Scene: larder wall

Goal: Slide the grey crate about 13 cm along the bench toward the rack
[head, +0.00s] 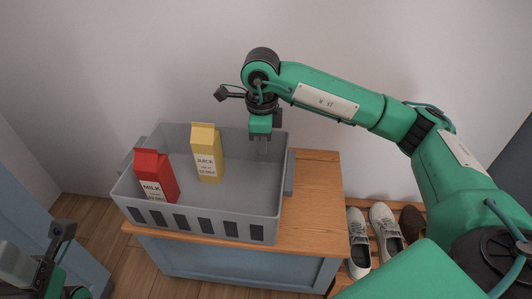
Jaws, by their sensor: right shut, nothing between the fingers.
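The grey crate (205,227) stands on the wooden top of the bench (316,195), towards its left part. A red milk carton (155,176) and a yellow juice carton (207,153) stand inside it. My right gripper (262,150) is shut and empty, pointing down at the crate's back right corner. Its fingertips overlap the inner wall in the picture; I cannot tell whether they touch it. The wooden rack (377,247) is right of the bench.
Bare bench top lies between the crate's right side and the bench's right edge. White shoes (386,227) and a brown shoe (412,222) sit on the rack. A pale wall (130,60) rises behind the bench. A blue panel (30,215) stands at the left.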

